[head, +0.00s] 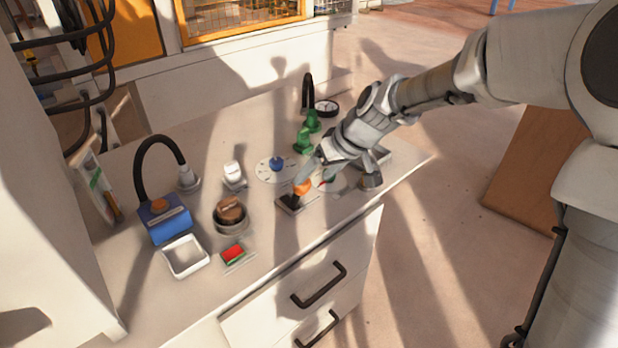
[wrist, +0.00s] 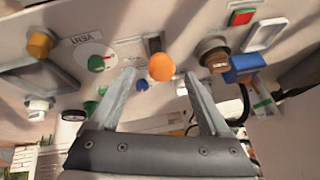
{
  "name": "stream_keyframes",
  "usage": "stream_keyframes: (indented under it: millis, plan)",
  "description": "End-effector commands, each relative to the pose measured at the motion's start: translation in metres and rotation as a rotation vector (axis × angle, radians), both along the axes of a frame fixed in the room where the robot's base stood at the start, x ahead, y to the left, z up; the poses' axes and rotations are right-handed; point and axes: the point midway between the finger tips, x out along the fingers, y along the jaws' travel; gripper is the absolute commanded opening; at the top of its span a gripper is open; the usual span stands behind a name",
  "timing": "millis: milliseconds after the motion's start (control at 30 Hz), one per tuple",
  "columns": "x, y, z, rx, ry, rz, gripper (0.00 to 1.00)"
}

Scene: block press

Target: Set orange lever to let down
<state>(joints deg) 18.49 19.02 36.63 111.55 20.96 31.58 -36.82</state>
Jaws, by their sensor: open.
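The orange lever (head: 303,187) has a rounded orange knob and stands at a small slotted base plate (head: 290,204) near the front edge of the counter. My gripper (head: 311,174) is at the knob, coming from the upper right, and partly covers the lever. In the wrist view, the orange knob of the lever (wrist: 162,67) shows between the two fingertips of my open gripper (wrist: 160,76). There is a visible gap on both sides of the knob. A dark slot shows behind it. I cannot tell the lever's exact tilt.
A white dial with a blue knob (head: 277,164) is just behind the lever. A brown knob (head: 230,208), a red-green rocker (head: 233,254) and a blue box (head: 165,219) stand to the left. A VENT dial (wrist: 95,62) is beside the lever. Green valve (head: 304,138) stands behind.

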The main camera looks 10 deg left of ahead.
Motion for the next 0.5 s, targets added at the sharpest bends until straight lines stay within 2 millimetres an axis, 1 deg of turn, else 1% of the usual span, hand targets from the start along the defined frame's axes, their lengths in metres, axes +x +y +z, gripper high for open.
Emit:
stream_keyframes:
  millis: [33,200,400,500]
  plan:
    - [-0.003,-0.008,0.017,-0.002,-0.004,-0.005,0.81]
    - [-0.015,-0.027,0.053,-0.003,-0.003,-0.005,0.81]
    - [-0.026,-0.046,0.086,-0.002,0.000,-0.003,0.81]
    - [-0.030,-0.052,0.096,-0.003,0.001,-0.002,0.81]
